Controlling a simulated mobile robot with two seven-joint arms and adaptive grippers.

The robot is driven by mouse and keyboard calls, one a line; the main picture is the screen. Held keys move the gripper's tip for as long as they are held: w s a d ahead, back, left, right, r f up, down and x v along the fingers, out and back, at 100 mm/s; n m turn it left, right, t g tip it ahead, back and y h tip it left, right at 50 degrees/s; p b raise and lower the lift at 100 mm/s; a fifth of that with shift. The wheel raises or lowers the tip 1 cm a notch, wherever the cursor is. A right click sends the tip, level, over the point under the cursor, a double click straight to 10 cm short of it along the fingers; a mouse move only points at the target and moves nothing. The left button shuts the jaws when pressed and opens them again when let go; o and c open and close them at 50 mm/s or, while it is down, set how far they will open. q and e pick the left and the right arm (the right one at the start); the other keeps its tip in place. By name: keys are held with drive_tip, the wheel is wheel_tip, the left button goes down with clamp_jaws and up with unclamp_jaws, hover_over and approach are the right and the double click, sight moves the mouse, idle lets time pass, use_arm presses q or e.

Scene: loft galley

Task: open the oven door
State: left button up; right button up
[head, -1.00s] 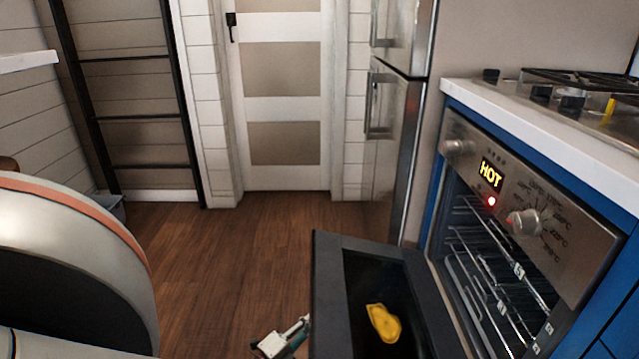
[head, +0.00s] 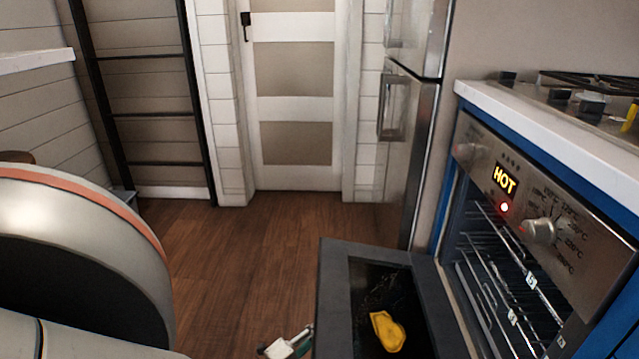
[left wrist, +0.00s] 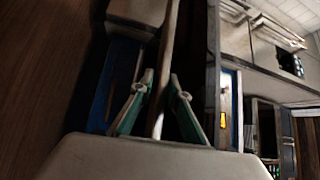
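The oven (head: 555,215) stands at the right in the head view, with a lit HOT display (head: 505,180) and a red light. Its door (head: 337,285) is folded down well away from the opening, dark glass facing up, and wire racks (head: 505,270) show inside. My left gripper (head: 290,345) is at the door's outer left edge, partly cut off by the frame. In the left wrist view its green-padded fingers (left wrist: 160,108) are apart, with a thin pale bar (left wrist: 170,50) between them, possibly the door's handle. Contact cannot be made out. My right gripper is out of view.
A yellow shape (head: 387,331) shows on the door's inner face; I cannot tell whether it is an object or a reflection. A steel fridge (head: 410,140) stands beyond the oven. Wooden floor (head: 250,245) is free left of the door. A dark ladder (head: 145,115) stands at the back left.

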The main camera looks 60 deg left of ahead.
use_arm(q)
drive_tip(key=o, duration=0.4)
drive_tip(key=shift+w+d, duration=0.4)
drive_tip(key=shift+d, duration=0.1)
drive_tip(key=shift+s+a, duration=0.1)
drive_tip(key=shift+s+a, duration=0.1)
drive_tip(key=shift+s, duration=0.1)
drive_tip(key=shift+s+f, duration=0.1)
drive_tip(key=shift+s, duration=0.2)
drive_tip(key=v, duration=1.1)
